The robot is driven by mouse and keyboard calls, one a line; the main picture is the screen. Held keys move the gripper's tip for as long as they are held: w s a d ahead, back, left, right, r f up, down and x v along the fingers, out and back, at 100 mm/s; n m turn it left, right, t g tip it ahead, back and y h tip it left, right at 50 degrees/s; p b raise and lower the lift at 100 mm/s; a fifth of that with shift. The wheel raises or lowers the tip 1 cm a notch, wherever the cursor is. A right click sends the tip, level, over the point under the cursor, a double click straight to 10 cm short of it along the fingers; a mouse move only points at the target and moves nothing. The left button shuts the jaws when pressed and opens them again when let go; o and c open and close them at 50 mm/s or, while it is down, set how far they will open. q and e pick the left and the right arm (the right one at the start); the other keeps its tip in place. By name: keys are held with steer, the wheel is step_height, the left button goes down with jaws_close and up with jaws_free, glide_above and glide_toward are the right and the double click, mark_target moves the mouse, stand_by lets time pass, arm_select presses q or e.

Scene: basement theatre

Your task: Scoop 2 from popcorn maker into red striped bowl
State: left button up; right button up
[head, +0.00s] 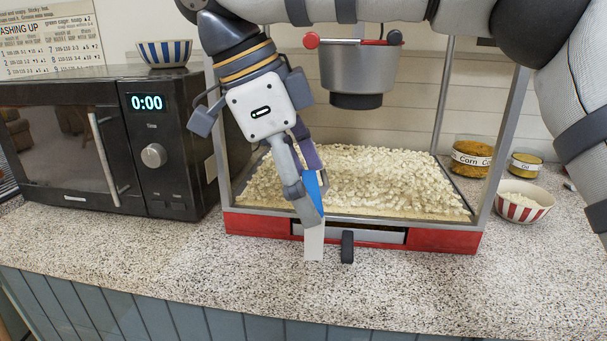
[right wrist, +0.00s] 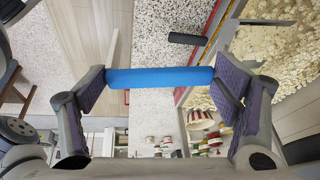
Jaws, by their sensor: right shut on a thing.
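The popcorn maker (head: 350,240) has a red base and a heap of popcorn (head: 350,180) inside, open at the front. My right gripper (head: 310,195) is in front of its left part, shut on a blue handle (right wrist: 160,78), which spans between the fingers in the right wrist view. The handle (head: 312,187) is that of the scoop. The scoop's bowl is mostly hidden, and I cannot tell whether it holds popcorn. The red striped bowl (head: 524,207) stands upright on the counter right of the popcorn maker, with popcorn in it. My left gripper is out of view.
A black microwave (head: 100,140) with a blue striped bowl (head: 165,53) on top stands left. The kettle (head: 357,70) hangs above the popcorn. A corn jar (head: 471,160) and an oil jar (head: 525,164) stand behind the red striped bowl. The front counter (head: 180,255) is clear.

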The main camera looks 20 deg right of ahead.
steer(key=s+a+r, duration=0.1)
steer(key=s+a, duration=0.1)
steer(key=s, duration=0.4)
steer(key=s+a+r, duration=0.1)
steer(key=s+a, duration=0.1)
steer(key=s, duration=0.5)
steer(key=shift+a+r, duration=0.3)
steer(key=shift+a, duration=0.1)
stand_by(0.5)
